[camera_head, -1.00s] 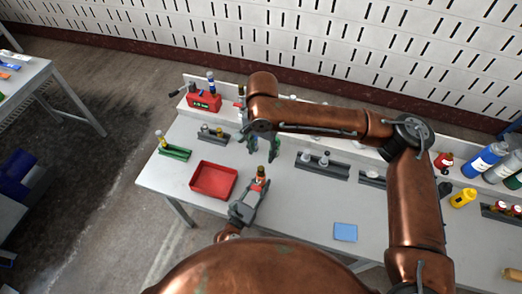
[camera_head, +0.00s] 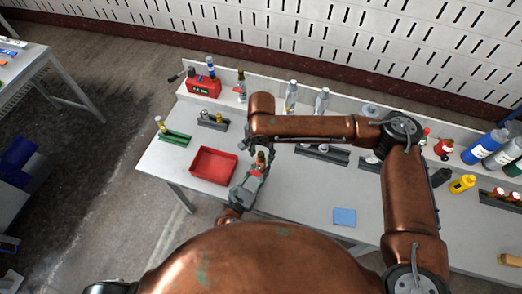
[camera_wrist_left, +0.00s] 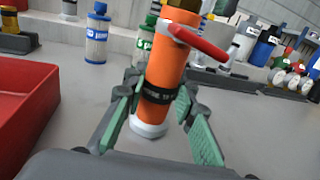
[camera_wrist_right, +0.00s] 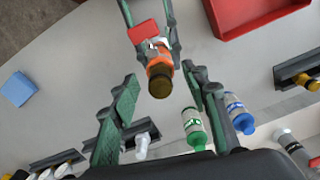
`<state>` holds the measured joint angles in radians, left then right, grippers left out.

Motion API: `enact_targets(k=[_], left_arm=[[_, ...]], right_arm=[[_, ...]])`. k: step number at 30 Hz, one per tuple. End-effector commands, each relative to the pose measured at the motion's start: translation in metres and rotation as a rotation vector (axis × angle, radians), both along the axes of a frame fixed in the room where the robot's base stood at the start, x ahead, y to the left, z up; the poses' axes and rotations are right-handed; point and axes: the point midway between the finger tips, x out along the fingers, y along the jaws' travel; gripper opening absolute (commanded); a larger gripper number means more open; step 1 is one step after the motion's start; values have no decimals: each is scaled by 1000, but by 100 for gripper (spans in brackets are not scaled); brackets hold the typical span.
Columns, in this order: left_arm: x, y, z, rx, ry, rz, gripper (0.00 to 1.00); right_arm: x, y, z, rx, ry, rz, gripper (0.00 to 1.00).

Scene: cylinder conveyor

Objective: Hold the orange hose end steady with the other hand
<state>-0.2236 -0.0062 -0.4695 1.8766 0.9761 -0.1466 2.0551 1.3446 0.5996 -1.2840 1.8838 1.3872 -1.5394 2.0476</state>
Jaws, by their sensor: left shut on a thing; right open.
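The orange hose end (camera_wrist_left: 158,85) is an orange cylinder with a black band, a white lower end and a red lever. My left gripper (camera_wrist_left: 160,95) is shut around it and holds it roughly upright, slightly tilted, in the left wrist view. The right wrist view shows its dark olive top (camera_wrist_right: 159,82) facing that camera, between the spread fingers of my right gripper (camera_wrist_right: 160,74). My right gripper is open, with no finger contact to be seen. In the head view the hose end (camera_head: 261,158) is small and partly hidden by my right arm.
A red tray (camera_head: 214,178) lies left of my left gripper. Small bottles and grey racks (camera_head: 322,154) stand behind the grippers. A green rack (camera_head: 174,137) is at the table's left.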

Motion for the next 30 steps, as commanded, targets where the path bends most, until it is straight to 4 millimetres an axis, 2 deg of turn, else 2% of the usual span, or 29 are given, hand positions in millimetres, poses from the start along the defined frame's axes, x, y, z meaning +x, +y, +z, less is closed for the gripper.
enact_targets(k=[7,25,26,27,30], left_arm=[[0,0,0,0,1,0,0],[0,0,0,0,1,1,0],[0,0,0,0,0,1,0],[0,0,0,0,1,1,0],[0,0,0,0,1,1,0]], right_arm=[[0,0,-1,0,0,1,42],[0,0,0,0,0,1,1],[0,0,0,0,0,1,0],[0,0,0,0,0,1,21],[0,0,0,0,0,1,14]])
